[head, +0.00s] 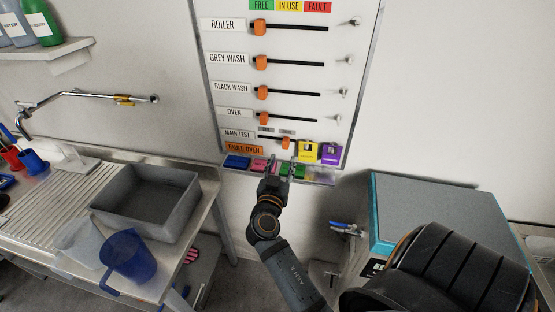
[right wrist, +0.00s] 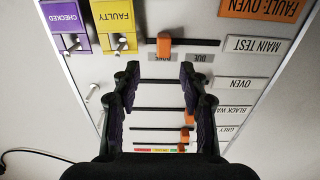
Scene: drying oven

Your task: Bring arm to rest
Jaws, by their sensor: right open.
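My right gripper (head: 277,170) is in front of the lower edge of the white status board (head: 285,50) on the wall. In the right wrist view my right gripper (right wrist: 155,85) is open, with nothing between its two dark fingers. Beyond the fingers is the main test slider (right wrist: 164,43), an orange knob on a black slot. The same slider knob (head: 286,142) shows in the head view, towards the right end of its slot. My left gripper is not in view.
A ledge (head: 320,178) under the board holds coloured items. A grey basin (head: 145,198) and a blue jug (head: 130,256) stand on the left counter. A grey box with blue edges (head: 440,205) is at the right. Bottles (head: 40,22) stand on a shelf at upper left.

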